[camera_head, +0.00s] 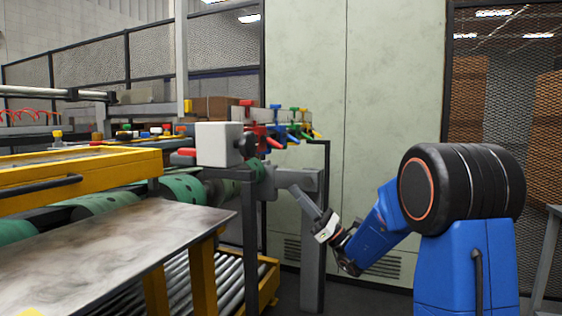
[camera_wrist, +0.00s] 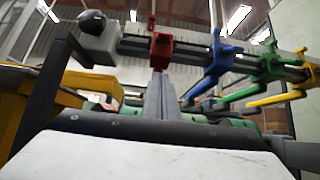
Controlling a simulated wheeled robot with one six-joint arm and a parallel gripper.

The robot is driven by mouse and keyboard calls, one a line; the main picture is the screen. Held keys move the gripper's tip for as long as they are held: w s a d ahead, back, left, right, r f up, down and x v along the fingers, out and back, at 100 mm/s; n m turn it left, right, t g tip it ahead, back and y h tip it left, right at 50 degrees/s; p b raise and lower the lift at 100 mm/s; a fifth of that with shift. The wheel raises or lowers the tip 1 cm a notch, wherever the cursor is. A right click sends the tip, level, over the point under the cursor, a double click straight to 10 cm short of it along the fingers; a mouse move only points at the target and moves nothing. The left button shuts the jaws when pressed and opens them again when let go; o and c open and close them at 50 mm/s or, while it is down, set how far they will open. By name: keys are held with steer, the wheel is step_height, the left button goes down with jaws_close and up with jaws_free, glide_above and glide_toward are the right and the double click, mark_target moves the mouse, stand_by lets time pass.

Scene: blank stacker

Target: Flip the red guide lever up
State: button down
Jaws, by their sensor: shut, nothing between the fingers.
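The red guide lever (camera_head: 276,140) slants downward from its red block on the rail in the head view. In the wrist view its red block (camera_wrist: 161,46) sits straight ahead, and the handle below it is largely hidden behind my fingers. My gripper (camera_head: 294,189) is shut and empty, its fingers pointing up and left. It is below the levers in the head view and looks apart from the red one. In the wrist view my gripper (camera_wrist: 160,80) ends just under the red block; the depth gap is hard to judge.
To the right of the red block hang a blue lever (camera_wrist: 205,88), a green lever (camera_wrist: 238,95) and a yellow lever (camera_wrist: 275,99). A white block (camera_head: 216,144) with a black knob ends the rail. A dark post (camera_head: 321,165) stands near my gripper. A metal table (camera_head: 110,245) is at left.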

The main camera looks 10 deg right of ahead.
mark_target(273, 143)
steer(key=shift+a, duration=0.1)
steer(key=w+a+r, duration=0.3)
steer(key=a+r, duration=0.1)
steer(key=r, duration=0.6)
steer(key=shift+r, duration=0.2)
stand_by(0.5)
steer(key=shift+s+d+r, duration=0.1)
steer(key=shift+d+r, duration=0.05)
steer(key=shift+r, duration=0.05)
